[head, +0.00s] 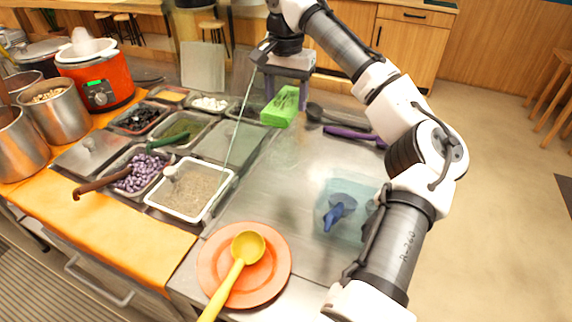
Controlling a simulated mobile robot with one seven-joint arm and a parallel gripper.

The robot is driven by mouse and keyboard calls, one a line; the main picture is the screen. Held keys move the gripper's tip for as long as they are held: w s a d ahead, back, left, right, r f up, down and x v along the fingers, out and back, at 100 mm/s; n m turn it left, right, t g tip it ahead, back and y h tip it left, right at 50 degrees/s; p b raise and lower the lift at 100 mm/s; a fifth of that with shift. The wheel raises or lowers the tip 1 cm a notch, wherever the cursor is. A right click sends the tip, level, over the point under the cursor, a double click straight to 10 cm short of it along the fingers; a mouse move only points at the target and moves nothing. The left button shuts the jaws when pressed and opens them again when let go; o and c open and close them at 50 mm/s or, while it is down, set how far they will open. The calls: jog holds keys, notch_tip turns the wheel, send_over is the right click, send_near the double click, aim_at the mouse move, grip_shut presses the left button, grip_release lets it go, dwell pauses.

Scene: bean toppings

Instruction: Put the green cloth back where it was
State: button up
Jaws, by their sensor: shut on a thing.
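The green cloth (277,115) is a bright green folded piece at the back of the steel counter. My gripper (286,97) is above it, pointing down, with a finger on each side of it. The gripper is shut on the cloth. The cloth's lower end sticks out toward the camera. Whether the cloth touches the counter or hangs just above it is hard to tell.
A dark ladle (315,112) and a purple utensil (350,134) lie right of the cloth. A clear bin (332,186) holds a blue item. Orange plates (212,262) carry a yellow ladle (234,272). Topping pans (217,205) fill the left; mid-counter (275,190) is clear.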

notch_tip(320, 180, down, 18)
jog(key=shift+f+p, duration=0.1)
jog(key=shift+p, duration=1)
jog(key=shift+f, duration=0.1)
jog(key=o, duration=0.9)
notch_tip(320, 180, up, 12)
jog(key=b, duration=0.2)
jog(key=shift+b, duration=0.3)
